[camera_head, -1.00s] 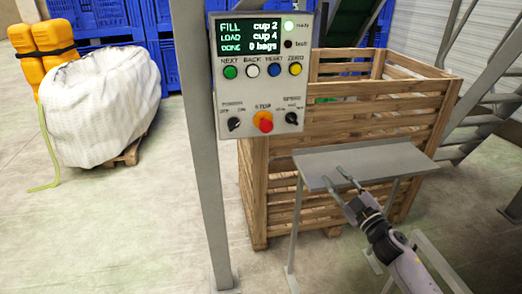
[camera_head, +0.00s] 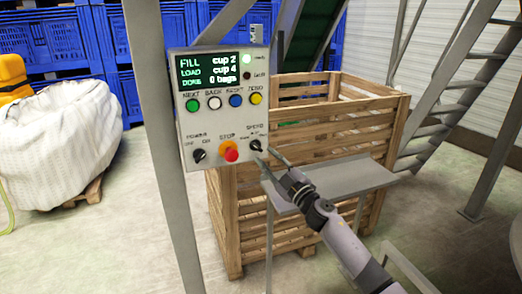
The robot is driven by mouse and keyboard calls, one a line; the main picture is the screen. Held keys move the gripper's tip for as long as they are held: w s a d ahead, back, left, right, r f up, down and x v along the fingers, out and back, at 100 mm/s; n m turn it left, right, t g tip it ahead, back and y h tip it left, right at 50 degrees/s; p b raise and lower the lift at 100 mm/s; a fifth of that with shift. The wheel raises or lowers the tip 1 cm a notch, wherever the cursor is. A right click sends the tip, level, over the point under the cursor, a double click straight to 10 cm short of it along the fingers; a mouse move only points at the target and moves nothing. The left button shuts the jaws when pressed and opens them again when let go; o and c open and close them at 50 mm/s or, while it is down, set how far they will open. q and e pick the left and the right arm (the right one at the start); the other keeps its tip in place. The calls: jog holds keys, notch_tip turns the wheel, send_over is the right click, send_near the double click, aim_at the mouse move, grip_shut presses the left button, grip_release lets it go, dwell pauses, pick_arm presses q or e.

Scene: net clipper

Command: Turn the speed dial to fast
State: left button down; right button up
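The speed dial (camera_head: 256,145) is a small black knob at the lower right of the grey control panel (camera_head: 215,118). Its exact setting is too small to read. My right gripper (camera_head: 266,162) is open and empty, its two fingers apart just below and to the right of the dial. Whether a fingertip touches the dial I cannot tell. My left gripper is not in view.
The red stop button (camera_head: 231,155) and the black power dial (camera_head: 199,155) sit left of the speed dial. Coloured buttons and a screen are above. A grey shelf (camera_head: 335,180) lies below right, before a wooden crate (camera_head: 388,125).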

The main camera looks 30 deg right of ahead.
aim_at(259, 148)
jog(key=shift+x, duration=2.1)
jog(key=c, duration=0.5)
grip_shut()
jog(key=shift+r, duration=0.1)
